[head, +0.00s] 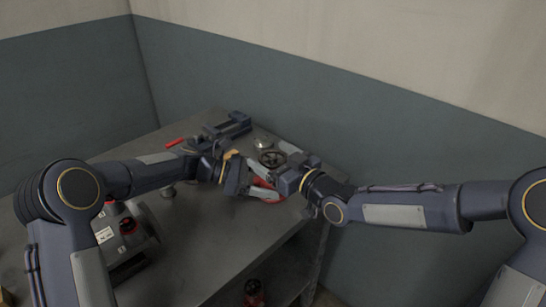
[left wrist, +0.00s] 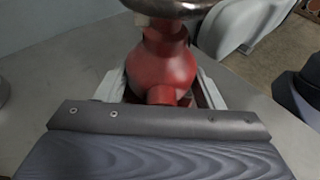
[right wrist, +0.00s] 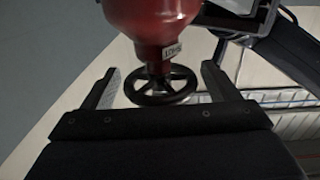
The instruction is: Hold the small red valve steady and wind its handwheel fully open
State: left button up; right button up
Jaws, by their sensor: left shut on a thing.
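The small red valve (left wrist: 162,65) stands upright between the pale fingers of my left gripper (head: 265,194), which is shut on its body. In the head view the valve (head: 263,183) is mostly hidden by the grippers. Its dark round handwheel (head: 272,158) is on top, and its rim crosses the top of the left wrist view (left wrist: 175,8). In the right wrist view the handwheel (right wrist: 160,87) lies between the two spread fingers of my right gripper (right wrist: 160,88), with a gap visible on each side. A small white tag hangs by the valve's neck.
A grey vise-like tool (head: 228,127) and a red bar (head: 175,142) lie at the back of the grey table (head: 205,235). A red object (head: 254,291) is on a lower shelf. The table's front middle is clear.

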jog(key=v, duration=1.2)
pick_arm(q)
jog(key=o, duration=0.8)
jog(key=shift+o, duration=0.2)
